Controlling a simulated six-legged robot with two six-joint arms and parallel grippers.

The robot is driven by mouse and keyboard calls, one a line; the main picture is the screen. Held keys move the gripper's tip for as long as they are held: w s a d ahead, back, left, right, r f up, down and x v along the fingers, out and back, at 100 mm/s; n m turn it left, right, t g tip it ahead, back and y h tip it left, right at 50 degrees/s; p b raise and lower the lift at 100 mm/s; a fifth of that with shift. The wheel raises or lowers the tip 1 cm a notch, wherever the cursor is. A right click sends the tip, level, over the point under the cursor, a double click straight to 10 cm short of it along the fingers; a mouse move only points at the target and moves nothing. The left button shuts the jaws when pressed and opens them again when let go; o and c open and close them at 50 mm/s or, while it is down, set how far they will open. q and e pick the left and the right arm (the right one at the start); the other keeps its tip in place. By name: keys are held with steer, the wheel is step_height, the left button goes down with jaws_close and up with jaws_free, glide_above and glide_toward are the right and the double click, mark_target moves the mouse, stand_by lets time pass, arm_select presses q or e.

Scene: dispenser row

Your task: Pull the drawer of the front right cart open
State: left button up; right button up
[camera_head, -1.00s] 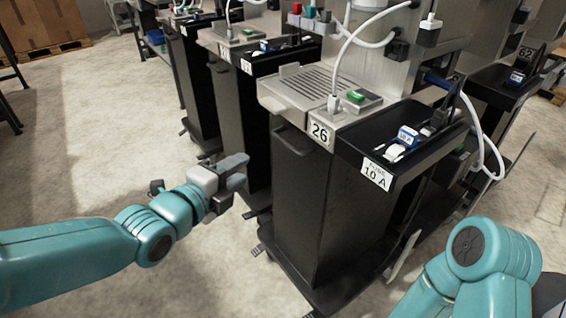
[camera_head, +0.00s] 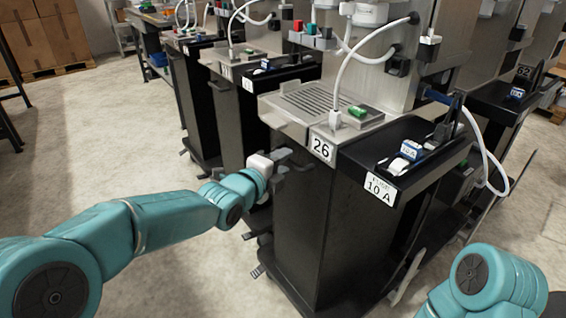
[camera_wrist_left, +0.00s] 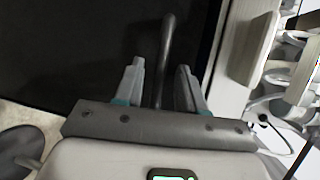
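The front right cart (camera_head: 325,215) is a black cabinet labelled 26 with a grey drip tray on top. Its dark drawer handle (camera_wrist_left: 166,45) shows in the left wrist view as a curved bar on the black front. My left gripper (camera_head: 281,157) is at the upper part of that front. In the left wrist view its two fingers (camera_wrist_left: 158,85) are apart, one on each side of the handle bar, with gaps visible. The drawer front looks flush with the cart. The gripper and wrist partly hide the handle in the head view. My right gripper is out of view.
A black shelf labelled 10 A (camera_head: 380,188) juts from the cart's right side. More carts (camera_head: 243,110) stand in a row behind it to the left. White hoses (camera_head: 487,150) hang at the right. The floor (camera_head: 110,145) at left is free.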

arm_select(q)
steer(key=shift+w+d, duration=0.25)
steer(key=shift+w, duration=0.15)
jaws_close()
steer(key=shift+s+a+f, duration=0.1)
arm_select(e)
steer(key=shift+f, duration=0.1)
